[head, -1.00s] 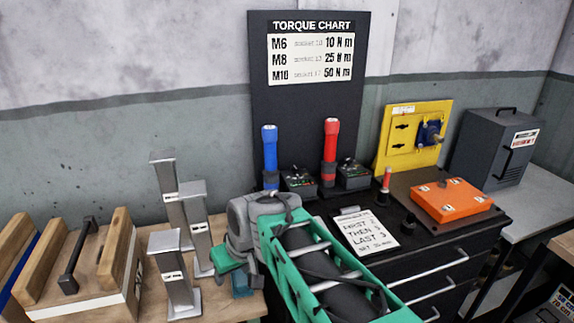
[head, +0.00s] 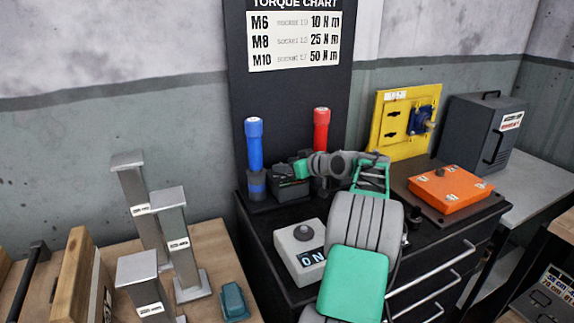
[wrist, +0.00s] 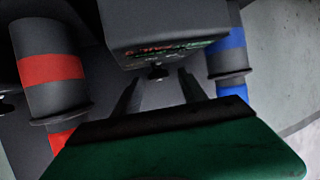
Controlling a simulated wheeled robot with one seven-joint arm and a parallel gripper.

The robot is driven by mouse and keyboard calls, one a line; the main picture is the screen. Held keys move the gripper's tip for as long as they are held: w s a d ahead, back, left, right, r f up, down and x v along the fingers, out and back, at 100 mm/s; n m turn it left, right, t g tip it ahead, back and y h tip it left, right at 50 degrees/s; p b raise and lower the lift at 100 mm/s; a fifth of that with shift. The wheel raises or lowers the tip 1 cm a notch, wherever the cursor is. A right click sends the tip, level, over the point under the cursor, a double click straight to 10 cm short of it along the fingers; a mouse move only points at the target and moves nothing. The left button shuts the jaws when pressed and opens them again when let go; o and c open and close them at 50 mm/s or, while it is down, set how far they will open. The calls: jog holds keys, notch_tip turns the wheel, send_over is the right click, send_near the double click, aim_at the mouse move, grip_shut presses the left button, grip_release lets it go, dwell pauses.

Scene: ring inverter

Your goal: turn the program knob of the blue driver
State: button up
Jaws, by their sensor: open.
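The blue driver (head: 254,148) stands upright in a dark holder against the black board. Its small dark control box (head: 288,186) sits just right of it, partly covered by my gripper's green part in the head view. In the wrist view, the underside and lettered face of the box (wrist: 165,35) fill the top middle, with a small dark round knob (wrist: 157,72) jutting from it. My gripper (wrist: 159,82) is open, its two dark fingers apart on either side of the knob's line. I cannot tell whether they touch it. The blue-banded driver base (wrist: 228,50) is to the right.
The red driver (head: 321,135) stands close by, right of the box. A pale grey box (head: 303,262) with a dark button sits on the cabinet front. An orange block (head: 450,190) and yellow panel (head: 405,125) are farther right. Metal posts (head: 175,240) stand left.

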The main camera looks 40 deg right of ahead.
jog(key=shift+w+f, duration=0.1)
jog(key=shift+w, duration=0.15)
jog(key=shift+c, duration=0.4)
grip_shut()
